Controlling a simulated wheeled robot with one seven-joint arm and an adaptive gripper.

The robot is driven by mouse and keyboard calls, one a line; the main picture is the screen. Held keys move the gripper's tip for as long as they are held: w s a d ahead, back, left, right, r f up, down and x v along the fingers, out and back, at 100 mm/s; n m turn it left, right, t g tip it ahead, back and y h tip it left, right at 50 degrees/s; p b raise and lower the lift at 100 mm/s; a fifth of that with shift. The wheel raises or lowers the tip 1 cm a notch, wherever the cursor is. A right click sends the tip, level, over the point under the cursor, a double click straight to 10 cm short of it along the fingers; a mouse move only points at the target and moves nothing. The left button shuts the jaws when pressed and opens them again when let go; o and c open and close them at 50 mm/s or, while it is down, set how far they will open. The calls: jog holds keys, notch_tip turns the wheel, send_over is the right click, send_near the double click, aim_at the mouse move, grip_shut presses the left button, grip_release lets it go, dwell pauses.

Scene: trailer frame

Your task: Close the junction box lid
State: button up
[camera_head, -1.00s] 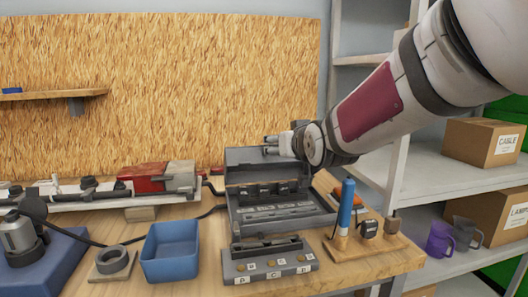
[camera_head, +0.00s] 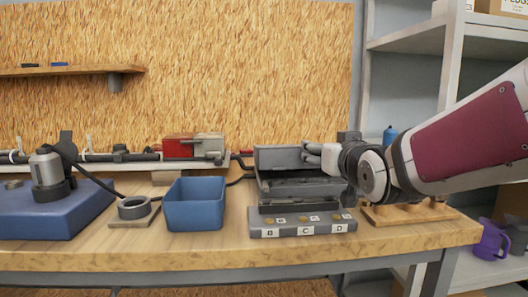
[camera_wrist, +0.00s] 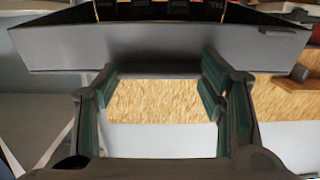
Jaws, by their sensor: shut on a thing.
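The grey junction box (camera_head: 300,187) stands on the workbench at centre right in the head view. Its lid (camera_head: 277,157) is raised, tilted up at the back of the box. My gripper (camera_head: 312,153) is at the right part of the lid, with its fingers pointing left. In the wrist view my gripper (camera_wrist: 160,82) has its green-padded fingers spread apart, with the tips at a grey panel of the box (camera_wrist: 160,48). Dark parts with small labels show beyond that panel. The exact contact with the lid is hard to see.
A grey block marked B, C, D (camera_head: 303,222) stands in front of the box. A blue bin (camera_head: 194,203) is to its left, with a ring on a small board (camera_head: 134,209) further left. A wooden tool holder (camera_head: 410,213) lies right, under my arm. White shelving (camera_head: 452,75) stands at the right.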

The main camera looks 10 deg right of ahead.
jog(key=shift+s+f+b, duration=0.2)
jog(key=shift+f+b, duration=0.35)
jog(key=shift+f, duration=0.2)
jog(key=shift+s+f+b, duration=0.2)
jog(key=shift+f+b, duration=0.35)
jog(key=shift+f, duration=0.15)
jog(key=o, duration=1.7)
jog(key=shift+r, duration=0.1)
jog(key=s, duration=0.4)
jog(key=s+r, duration=0.1)
jog(key=s, duration=0.7)
jog(key=shift+r, duration=0.15)
